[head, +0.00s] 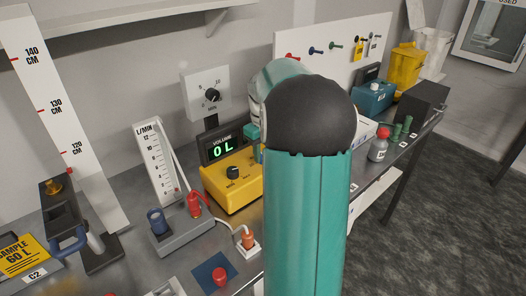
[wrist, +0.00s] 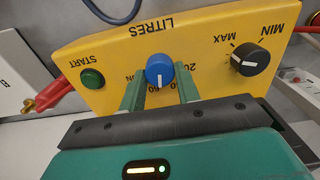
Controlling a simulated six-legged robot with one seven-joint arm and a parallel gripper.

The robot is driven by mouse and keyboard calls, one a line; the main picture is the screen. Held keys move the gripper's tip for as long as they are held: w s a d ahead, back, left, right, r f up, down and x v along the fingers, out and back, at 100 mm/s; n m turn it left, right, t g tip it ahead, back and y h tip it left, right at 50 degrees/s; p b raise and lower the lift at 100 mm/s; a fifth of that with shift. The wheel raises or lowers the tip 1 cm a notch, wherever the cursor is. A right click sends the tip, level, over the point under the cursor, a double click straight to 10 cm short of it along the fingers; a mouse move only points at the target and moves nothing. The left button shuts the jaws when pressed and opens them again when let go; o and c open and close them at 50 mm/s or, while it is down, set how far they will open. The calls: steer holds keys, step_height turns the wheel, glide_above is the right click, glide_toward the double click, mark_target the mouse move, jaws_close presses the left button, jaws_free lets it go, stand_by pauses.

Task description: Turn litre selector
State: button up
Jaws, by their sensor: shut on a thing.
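The litre selector is a blue knob (wrist: 159,68) on a yellow panel (wrist: 205,50), under the upside-down word LITRES. My gripper (wrist: 160,82) has its two green fingers shut on the knob's sides. The knob's white mark points down in the wrist view; the numbers around it are partly hidden by the fingers.
A black MIN-MAX knob (wrist: 250,59) is right of the selector in the wrist view, and a green START button (wrist: 92,78) is left.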

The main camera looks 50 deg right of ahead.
steer(key=shift+m, duration=1.3)
steer(key=o, duration=1)
step_height(320, 180, up, 14)
steer(key=shift+f, duration=0.1)
